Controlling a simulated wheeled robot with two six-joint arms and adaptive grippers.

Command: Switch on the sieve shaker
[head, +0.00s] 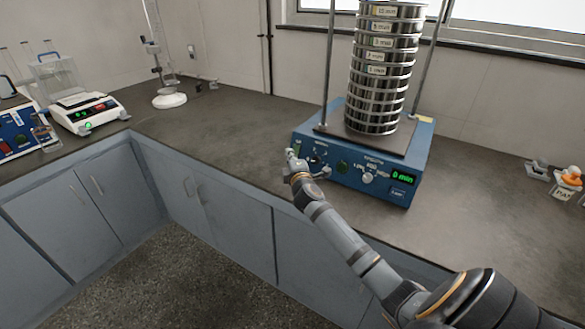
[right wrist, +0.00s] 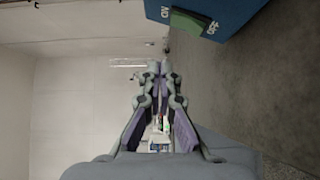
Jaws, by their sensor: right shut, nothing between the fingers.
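The sieve shaker has a blue base (head: 415,165) on the bench, with a stack of steel sieves (head: 382,75) between two rods. Its front panel has knobs (head: 368,178) and a green display (head: 402,178) that reads "0 min". A green switch (right wrist: 190,24) with lettering beside it, seemingly ON and OFF, shows on the blue housing at the top of the right wrist view. My right gripper (head: 291,154) is at the left end of the panel, shut and empty. In the right wrist view its fingertips (right wrist: 160,68) are together, apart from the switch in the picture. Contact cannot be told. My left gripper is out of view.
A white balance (head: 88,112) and a blue instrument (head: 18,130) stand at the far left. A stand with a white base (head: 170,100) is at the back. Small containers (head: 566,185) sit at the right. The bench left of the shaker is clear.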

